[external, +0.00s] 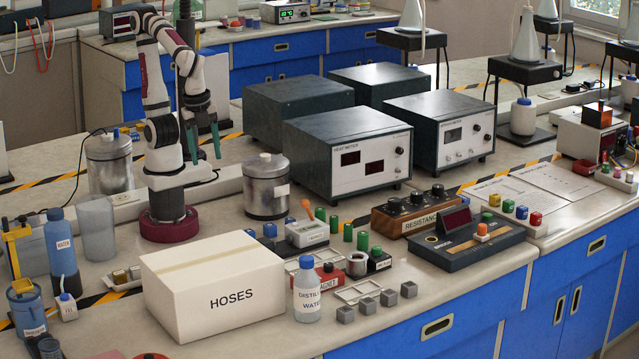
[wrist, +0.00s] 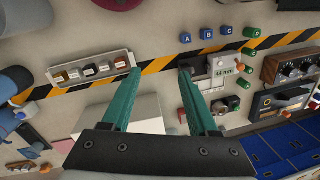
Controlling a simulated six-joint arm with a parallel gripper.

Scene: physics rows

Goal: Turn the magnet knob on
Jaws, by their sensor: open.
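The red magnet box (external: 325,281) sits on the bench right of the hoses box, its label partly hidden by the distilled water bottle. My gripper (external: 204,157) hangs in the air at the upper left, behind the metal can and well away from the magnet box. Its two teal fingers are apart with nothing between them. They also show in the wrist view (wrist: 160,72), spread over the striped tape.
The white hoses box (external: 213,290) and distilled water bottle (external: 307,290) stand close to the magnet box. A metal can (external: 267,190), white scale (external: 307,233) and small black box (external: 378,260) are nearby. Grey cubes (external: 367,305) lie in front.

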